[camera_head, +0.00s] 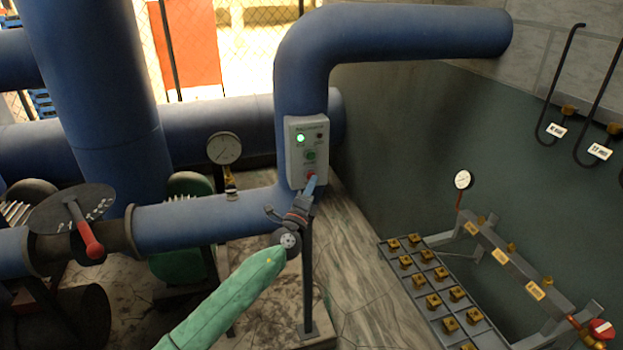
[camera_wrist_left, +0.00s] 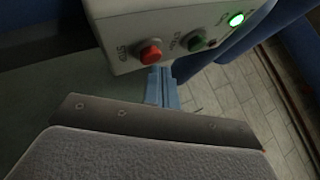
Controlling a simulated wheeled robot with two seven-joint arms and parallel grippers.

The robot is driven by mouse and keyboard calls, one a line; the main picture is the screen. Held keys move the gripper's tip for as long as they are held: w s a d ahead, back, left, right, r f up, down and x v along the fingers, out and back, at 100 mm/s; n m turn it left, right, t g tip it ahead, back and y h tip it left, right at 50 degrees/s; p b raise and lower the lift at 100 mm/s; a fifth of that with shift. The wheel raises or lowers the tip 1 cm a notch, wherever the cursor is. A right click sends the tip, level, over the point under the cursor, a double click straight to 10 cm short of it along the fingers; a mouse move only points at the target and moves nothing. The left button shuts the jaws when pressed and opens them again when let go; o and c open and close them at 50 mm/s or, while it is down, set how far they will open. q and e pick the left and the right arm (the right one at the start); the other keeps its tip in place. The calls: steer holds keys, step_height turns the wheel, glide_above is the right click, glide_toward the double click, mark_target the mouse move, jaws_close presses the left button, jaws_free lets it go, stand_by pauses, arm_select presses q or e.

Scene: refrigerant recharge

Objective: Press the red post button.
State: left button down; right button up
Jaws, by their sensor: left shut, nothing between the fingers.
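A light grey control box (camera_head: 297,165) stands on a post in front of the blue pipe. It carries a lit green lamp (camera_head: 300,138), a green button (camera_head: 310,155) and a red button (camera_head: 311,176) near its bottom. My left gripper (camera_head: 311,184) is shut and empty, its blue fingertips right at the red button in the head view. In the left wrist view the red button (camera_wrist_left: 150,53) shows uncovered, and the shut fingers (camera_wrist_left: 160,85) point at the box's lower edge near it. I cannot tell whether they touch. My right gripper is not in view.
Blue pipes (camera_head: 400,32) run behind and above the box. A pressure gauge (camera_head: 224,148) and a valve with a red handle (camera_head: 88,238) are on the left. A metal rack with brass fittings (camera_head: 440,290) stands at the lower right.

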arm_select(q)
steer(key=shift+w+a+b, duration=0.15)
steer(key=shift+w+b, duration=0.35)
steer(key=shift+b, duration=0.05)
stand_by(0.7)
steer(key=shift+s, duration=0.15)
steer(key=shift+s+d, duration=0.25)
steer(key=shift+s, duration=0.5)
steer(key=shift+s, duration=0.1)
steer(key=shift+s+d+p, duration=0.2)
steer(key=shift+s+d, duration=0.05)
steer(key=shift+s, duration=0.5)
steer(key=shift+s+d+p, duration=0.2)
steer(key=shift+s+d, duration=0.1)
steer(key=shift+s, duration=0.5)
steer(key=shift+s+d+p, duration=0.2)
steer(key=shift+s+d, duration=0.05)
steer(key=shift+s, duration=0.5)
